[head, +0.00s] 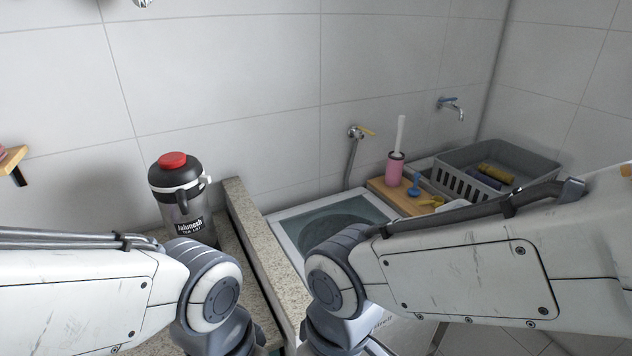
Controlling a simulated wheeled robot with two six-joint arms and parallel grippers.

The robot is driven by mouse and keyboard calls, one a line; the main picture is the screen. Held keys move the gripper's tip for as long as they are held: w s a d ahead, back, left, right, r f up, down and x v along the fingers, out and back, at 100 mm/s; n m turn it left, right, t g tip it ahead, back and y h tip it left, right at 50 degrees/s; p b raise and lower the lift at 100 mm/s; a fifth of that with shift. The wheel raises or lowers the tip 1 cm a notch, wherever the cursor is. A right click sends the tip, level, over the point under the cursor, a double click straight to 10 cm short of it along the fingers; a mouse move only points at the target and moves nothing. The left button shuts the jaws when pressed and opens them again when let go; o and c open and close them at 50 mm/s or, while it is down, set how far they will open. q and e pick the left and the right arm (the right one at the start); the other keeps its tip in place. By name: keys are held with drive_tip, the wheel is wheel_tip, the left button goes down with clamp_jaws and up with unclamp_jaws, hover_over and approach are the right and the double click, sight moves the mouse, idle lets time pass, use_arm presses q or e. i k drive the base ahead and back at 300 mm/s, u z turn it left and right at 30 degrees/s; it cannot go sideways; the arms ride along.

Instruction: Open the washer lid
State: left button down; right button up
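The washer lid (372,208) is a dark glass panel in a white frame on top of the washer (286,238), right of a stone ledge. It looks flat and shut, with a round shape showing through the glass. My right arm covers its near part. My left arm comes in from the left and my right arm from the right, both bending down out of the picture near the bottom middle. Neither gripper shows, so their distance from the lid cannot be told.
A stone ledge (256,236) runs along the washer's left side. A black and grey jug (178,188) with a red top stands left of it. Behind right are a pink brush holder (394,172), a grey basket (536,160) and a wall tap (452,106).

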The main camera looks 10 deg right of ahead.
sight(274, 221)
drive_tip(key=z, duration=0.7)
drive_tip(key=k, duration=1.05)
drive_tip(key=z, duration=1.5)
drive_tip(key=i, duration=0.85)
drive_tip(key=u, duration=0.95)
drive_tip(key=i, duration=0.6)
drive_tip(key=u, duration=1.1)
drive_tip(key=i, duration=0.7)
drive_tip(key=u, duration=0.05)
